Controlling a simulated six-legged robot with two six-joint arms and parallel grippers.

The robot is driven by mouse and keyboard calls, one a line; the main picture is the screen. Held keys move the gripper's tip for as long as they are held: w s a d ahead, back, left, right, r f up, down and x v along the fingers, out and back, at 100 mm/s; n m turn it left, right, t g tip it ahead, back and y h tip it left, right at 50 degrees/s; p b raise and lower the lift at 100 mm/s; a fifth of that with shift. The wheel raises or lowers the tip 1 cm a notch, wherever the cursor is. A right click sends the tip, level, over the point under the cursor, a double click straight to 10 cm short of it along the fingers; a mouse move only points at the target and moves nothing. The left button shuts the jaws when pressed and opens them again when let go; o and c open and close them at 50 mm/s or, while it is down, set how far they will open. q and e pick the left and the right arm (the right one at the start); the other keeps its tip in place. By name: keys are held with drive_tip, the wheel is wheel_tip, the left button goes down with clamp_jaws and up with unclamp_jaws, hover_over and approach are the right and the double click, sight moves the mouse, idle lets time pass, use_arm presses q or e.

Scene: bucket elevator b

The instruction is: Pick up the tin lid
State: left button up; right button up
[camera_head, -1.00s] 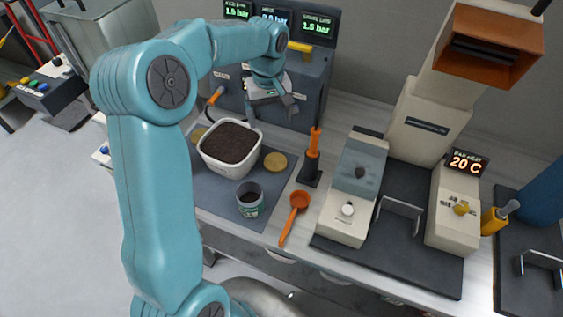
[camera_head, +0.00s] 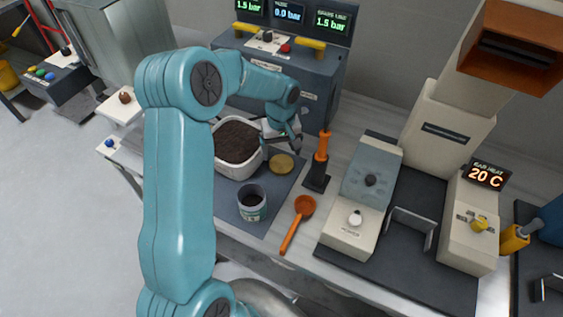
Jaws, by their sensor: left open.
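The tin lid (camera_head: 281,163), a flat round gold disc, lies on the dark grey mat (camera_head: 285,187) just right of the white tub. My left gripper (camera_head: 281,144) is open and empty, above the far edge of the lid and beside the tub's right rim. The open tin (camera_head: 251,201), with a green and white label and dark contents, stands upright in front of the lid. My right gripper is not in view.
The white tub (camera_head: 236,170) of dark grounds stands close left of the gripper. An orange-handled tamper (camera_head: 322,150) stands upright to the right. An orange scoop (camera_head: 299,220) lies in front. A cream machine (camera_head: 355,205) stands further right.

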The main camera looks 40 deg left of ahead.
sight(282, 164)
use_arm(q)
wheel_tip(282, 164, down, 5)
drive_tip(key=shift+w+f+p, duration=0.1)
drive_tip(key=shift+f+p, duration=0.1)
drive_tip(key=shift+p, duration=0.15)
drive_tip(key=shift+w+a+f, duration=0.15)
drive_tip(key=shift+f, duration=0.35)
drive_tip(key=shift+r, duration=0.15)
drive_tip(key=c, duration=0.7)
drive_tip(key=shift+o, duration=0.2)
